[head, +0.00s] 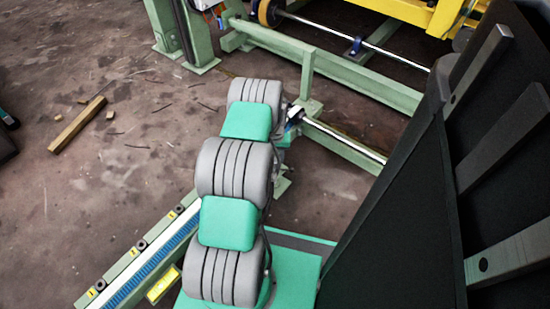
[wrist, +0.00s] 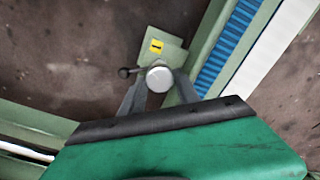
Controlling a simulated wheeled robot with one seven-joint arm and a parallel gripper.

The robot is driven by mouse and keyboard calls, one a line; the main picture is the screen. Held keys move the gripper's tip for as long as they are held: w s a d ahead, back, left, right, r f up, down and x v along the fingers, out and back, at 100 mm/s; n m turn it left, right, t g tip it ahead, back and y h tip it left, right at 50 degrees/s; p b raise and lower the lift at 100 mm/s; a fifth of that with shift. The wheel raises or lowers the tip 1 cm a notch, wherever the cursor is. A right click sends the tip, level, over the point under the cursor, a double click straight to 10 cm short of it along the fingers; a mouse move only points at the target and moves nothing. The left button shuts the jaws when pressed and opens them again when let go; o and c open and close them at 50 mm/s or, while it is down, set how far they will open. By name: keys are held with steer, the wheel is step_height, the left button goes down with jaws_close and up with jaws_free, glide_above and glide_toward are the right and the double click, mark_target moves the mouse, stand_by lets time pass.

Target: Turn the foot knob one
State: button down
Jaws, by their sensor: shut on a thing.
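The foot knob (wrist: 159,78) shows in the wrist view as a round silver cap with a small dark handle sticking out to its left. It sits on a pale green plate beside a yellow label (wrist: 156,47) with a dark mark like a 1. My gripper (wrist: 158,84) has its two grey fingers on either side of the knob, shut on it. In the head view my arm's grey and green links block the sight of the gripper and this knob.
A green rail (head: 128,270) with a blue strip (head: 152,262) and several small yellow-labelled fittings runs along the lower left. A green frame with a silver rod (head: 345,142) lies beyond my arm. A large dark panel (head: 400,230) stands at right. A wooden block (head: 77,125) lies on open floor.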

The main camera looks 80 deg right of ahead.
steer(key=m, duration=0.5)
steer(key=shift+m+b, duration=0.3)
steer(key=shift+s+m, duration=0.1)
steer(key=shift+m, duration=2.2)
steer(key=c, duration=0.9)
jaws_free()
step_height(320, 180, up, 8)
steer(key=p, duration=0.3)
steer(key=shift+f, duration=0.1)
